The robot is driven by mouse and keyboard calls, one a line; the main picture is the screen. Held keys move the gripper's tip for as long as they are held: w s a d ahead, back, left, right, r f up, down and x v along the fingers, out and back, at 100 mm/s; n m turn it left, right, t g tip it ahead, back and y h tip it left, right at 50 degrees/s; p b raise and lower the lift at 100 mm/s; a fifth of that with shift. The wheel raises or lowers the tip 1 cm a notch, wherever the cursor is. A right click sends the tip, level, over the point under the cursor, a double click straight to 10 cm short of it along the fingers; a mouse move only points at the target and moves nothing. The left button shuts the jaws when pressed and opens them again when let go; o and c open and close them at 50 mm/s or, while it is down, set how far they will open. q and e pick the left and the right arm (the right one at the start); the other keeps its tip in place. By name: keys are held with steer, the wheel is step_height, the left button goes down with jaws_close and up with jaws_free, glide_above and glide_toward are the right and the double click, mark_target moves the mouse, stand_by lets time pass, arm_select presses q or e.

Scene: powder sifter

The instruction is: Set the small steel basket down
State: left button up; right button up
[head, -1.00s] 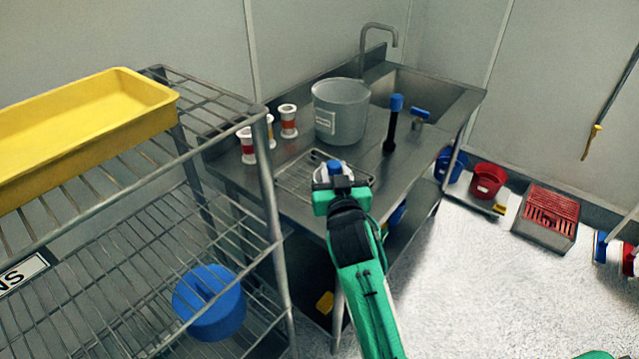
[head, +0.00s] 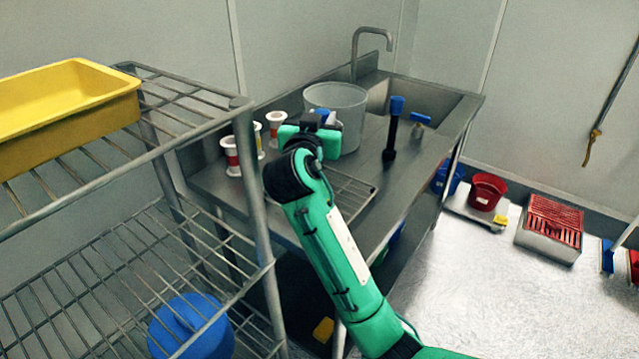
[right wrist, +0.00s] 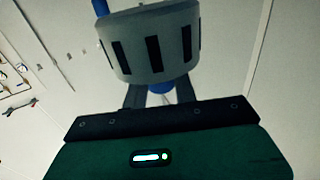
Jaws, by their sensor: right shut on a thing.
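The small steel basket (right wrist: 150,45) fills the top of the right wrist view as a grey cylinder with dark upright slots and a blue part beneath it. My right gripper (right wrist: 160,92) is shut on it, with the blue part between the fingers. In the head view my right gripper (head: 312,128) is in front of the grey bucket (head: 345,98). There the basket is mostly hidden by the gripper and only a bit of blue shows. Whether it touches anything I cannot tell. My left gripper is not in view.
A wire rack (head: 352,190) lies on the steel sink table (head: 440,120), partly behind my arm. Red-and-white spools (head: 229,157) stand left of the gripper. A black blue-topped tool (head: 391,130) stands to the right. A wire shelf (head: 255,190) with a yellow tray (head: 115,110) is close at left.

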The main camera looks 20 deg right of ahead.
step_height(320, 180, down, 15)
steer(key=shift+r+p, duration=0.1)
steer(key=shift+p, duration=0.35)
steer(key=shift+f, duration=0.25)
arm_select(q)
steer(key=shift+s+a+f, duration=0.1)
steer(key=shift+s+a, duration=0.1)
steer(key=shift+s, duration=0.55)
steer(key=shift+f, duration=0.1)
arm_select(e)
steer(key=shift+f, duration=0.1)
steer(key=o, duration=0.9)
steer(key=shift+o, duration=0.9)
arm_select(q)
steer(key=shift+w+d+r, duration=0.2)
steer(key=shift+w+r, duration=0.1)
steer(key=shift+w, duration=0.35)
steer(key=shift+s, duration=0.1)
